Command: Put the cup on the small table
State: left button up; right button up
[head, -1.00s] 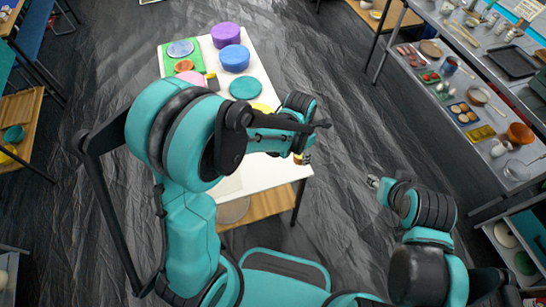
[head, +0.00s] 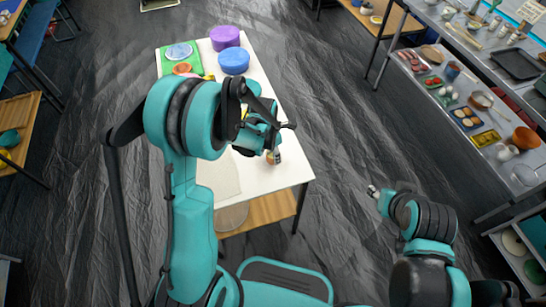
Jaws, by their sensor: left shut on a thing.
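A small white-topped table (head: 290,176) stands in the middle of the head view, partly hidden behind my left arm. My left gripper (head: 273,157) is over the near right part of the table top. It is shut on a small tan-orange thing, probably the cup (head: 269,158), of which only a little shows. I cannot tell whether the cup touches the table top. My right gripper (head: 373,191) is over the floor to the right of the table, apart from everything. It is too small to tell whether it is open.
Purple (head: 225,37) and blue (head: 234,61) round containers and a green board (head: 181,57) with a plate are at the table's far end. The near part holds a pale flat sheet (head: 218,178). A grey counter (head: 490,100) with food and bowls runs along the right. Dark floor between is clear.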

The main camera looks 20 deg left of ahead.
pick_arm(q)
jog(key=shift+f, duration=0.6)
jog(key=shift+f, duration=0.1)
jog(key=o, duration=1.2)
jog(key=shift+c, duration=0.2)
